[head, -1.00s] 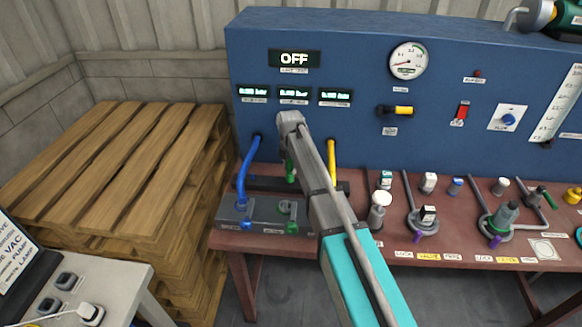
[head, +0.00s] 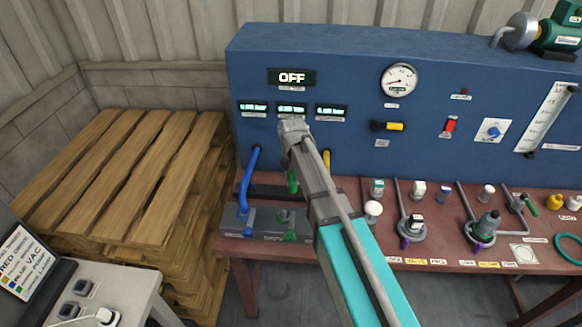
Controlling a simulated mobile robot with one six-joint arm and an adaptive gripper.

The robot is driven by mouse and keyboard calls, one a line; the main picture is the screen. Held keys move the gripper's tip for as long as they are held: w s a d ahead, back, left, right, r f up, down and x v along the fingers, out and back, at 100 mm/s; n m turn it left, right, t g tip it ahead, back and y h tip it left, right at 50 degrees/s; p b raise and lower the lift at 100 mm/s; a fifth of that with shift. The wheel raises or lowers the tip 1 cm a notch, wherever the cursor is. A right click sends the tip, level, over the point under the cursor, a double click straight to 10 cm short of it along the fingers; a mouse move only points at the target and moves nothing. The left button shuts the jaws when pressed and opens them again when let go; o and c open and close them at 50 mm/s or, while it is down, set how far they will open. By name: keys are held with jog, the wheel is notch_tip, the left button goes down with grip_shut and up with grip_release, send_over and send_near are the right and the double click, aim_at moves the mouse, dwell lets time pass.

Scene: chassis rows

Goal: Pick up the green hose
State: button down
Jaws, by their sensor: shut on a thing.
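The green hose (head: 292,182) shows as a short upright green piece just under the end of my arm, between the blue hose (head: 247,178) and the yellow hose (head: 327,160). My gripper (head: 293,135) is at the blue panel, in front of and above the green hose. It is shut on the green hose, but my own arm hides the fingers and most of the hose. A grey block (head: 234,219) on the bench lies below, with the blue hose's lower end on its left and a green fitting (head: 289,236) at its front.
The blue panel (head: 350,60) stands behind the red-brown bench (head: 455,255). Valves, small caps and a teal ring (head: 570,248) occupy the bench to the right. Stacked wooden pallets (head: 120,180) stand on the left, and a grey table (head: 125,285) at the lower left.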

jog(key=shift+s+d+r+p, duration=0.2)
jog(key=shift+s+r, duration=0.1)
jog(key=shift+s, duration=0.35)
jog(key=shift+s+d+r+p, duration=0.1)
jog(key=shift+s+r+p, duration=0.2)
jog(key=shift+s, duration=0.4)
jog(key=shift+s+d+r+p, duration=0.15)
jog(key=shift+s+r, duration=0.15)
jog(key=shift+s, duration=0.35)
